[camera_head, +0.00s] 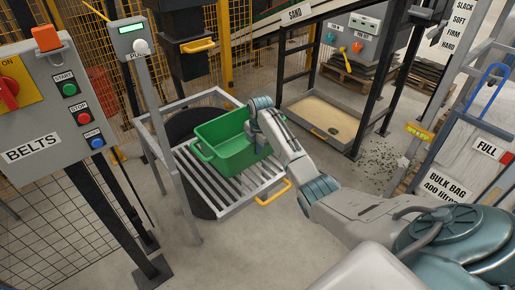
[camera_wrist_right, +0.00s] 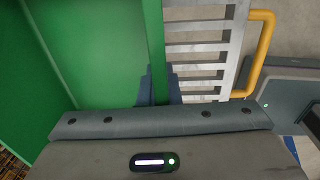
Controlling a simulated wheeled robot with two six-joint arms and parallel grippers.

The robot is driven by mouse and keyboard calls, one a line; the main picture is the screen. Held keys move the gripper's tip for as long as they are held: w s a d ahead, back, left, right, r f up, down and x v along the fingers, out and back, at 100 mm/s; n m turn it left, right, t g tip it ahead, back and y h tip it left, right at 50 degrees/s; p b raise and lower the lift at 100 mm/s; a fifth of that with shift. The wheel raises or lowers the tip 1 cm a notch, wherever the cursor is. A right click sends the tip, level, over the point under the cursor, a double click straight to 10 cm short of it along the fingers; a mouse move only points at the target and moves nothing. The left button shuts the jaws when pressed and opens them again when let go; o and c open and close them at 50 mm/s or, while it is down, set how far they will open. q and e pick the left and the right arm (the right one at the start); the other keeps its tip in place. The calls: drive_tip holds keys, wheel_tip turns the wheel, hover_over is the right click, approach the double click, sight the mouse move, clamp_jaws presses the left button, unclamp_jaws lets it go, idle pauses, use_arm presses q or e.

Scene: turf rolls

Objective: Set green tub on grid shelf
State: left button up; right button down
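The green tub (camera_head: 220,138) is upright over the slats of the grid shelf (camera_head: 214,190), toward its back. I cannot tell whether a small gap is left under it. My right gripper (camera_head: 257,128) is at the tub's right side. In the right wrist view, the gripper's fingers (camera_wrist_right: 159,86) stand close on both sides of the tub's green wall (camera_wrist_right: 155,40), shut on it. The inside of the tub shows to the left there, and the shelf's pale bars (camera_wrist_right: 195,48) to the right. My left gripper is out of view.
A yellow handle (camera_head: 272,194) sticks out at the shelf's front right. A thin post with a display box (camera_head: 132,40) and the BELTS panel (camera_head: 45,110) stand to the left. A sand tray (camera_head: 320,118) lies behind, right. The front slats are bare.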

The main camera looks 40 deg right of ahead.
drive_tip(key=c, duration=2)
unclamp_jaws()
drive_tip(key=o, duration=0.4)
drive_tip(key=shift+c, duration=0.2)
wheel_tip(320, 180, up, 12)
drive_tip(key=s, duration=0.1)
